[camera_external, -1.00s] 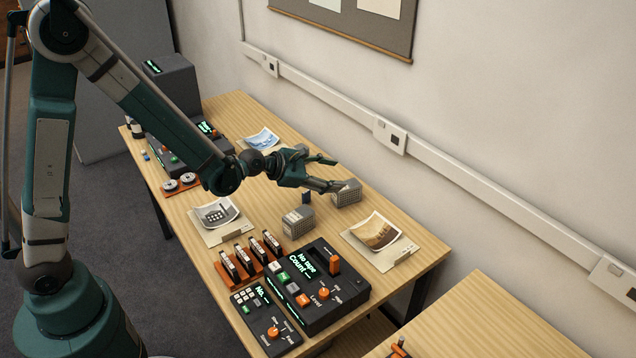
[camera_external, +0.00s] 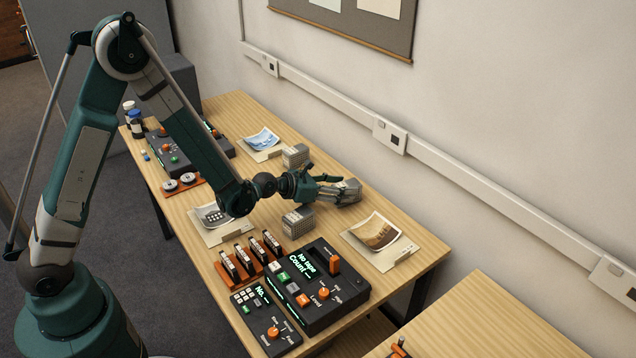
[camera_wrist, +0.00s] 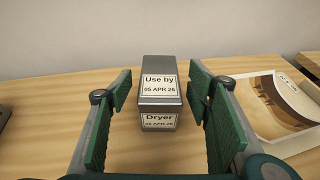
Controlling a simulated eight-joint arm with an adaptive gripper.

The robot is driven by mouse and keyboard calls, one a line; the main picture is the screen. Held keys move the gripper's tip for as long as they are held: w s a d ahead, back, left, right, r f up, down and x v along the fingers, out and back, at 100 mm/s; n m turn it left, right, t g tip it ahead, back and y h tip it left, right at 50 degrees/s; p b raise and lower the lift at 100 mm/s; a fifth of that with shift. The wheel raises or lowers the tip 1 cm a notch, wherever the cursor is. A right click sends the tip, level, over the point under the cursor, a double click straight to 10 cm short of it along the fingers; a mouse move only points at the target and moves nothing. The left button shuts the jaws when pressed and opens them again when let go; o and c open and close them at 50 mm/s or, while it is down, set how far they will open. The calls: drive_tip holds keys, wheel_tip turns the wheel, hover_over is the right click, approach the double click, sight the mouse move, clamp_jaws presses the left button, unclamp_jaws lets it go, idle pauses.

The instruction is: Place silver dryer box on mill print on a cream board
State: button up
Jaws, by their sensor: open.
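The silver dryer box (camera_wrist: 159,92) stands upright between my fingers in the wrist view, with "Use by" and "Dryer" labels facing me. It also shows at the wall side of the table in the external view (camera_external: 350,189), partly covered by my gripper (camera_external: 338,187). My gripper is open, with one finger on each side of the box and visible gaps in the wrist view. A cream board (camera_external: 243,228) carries a grey print of a building with windows (camera_external: 212,216), which looks like the mill print; my forearm hides part of it.
Two similar grey boxes stand nearby, one in front (camera_external: 298,221) and one behind (camera_external: 295,155). A brown print on a cream board (camera_external: 376,233) lies right; a blue print (camera_external: 262,139) lies at the back. A black control console (camera_external: 318,290) and orange rack (camera_external: 250,262) occupy the front.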

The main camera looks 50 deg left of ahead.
sight(360, 186)
drive_tip(key=shift+x, duration=1.35)
drive_tip(key=shift+b+x, duration=1)
drive_tip(key=shift+x, duration=1.55)
drive_tip(key=shift+a, duration=0.1)
drive_tip(key=c, duration=1.1)
drive_tip(key=shift+c, duration=0.2)
wheel_tip(360, 186, up, 10)
drive_tip(key=p, duration=0.2)
drive_tip(key=shift+p, duration=0.3)
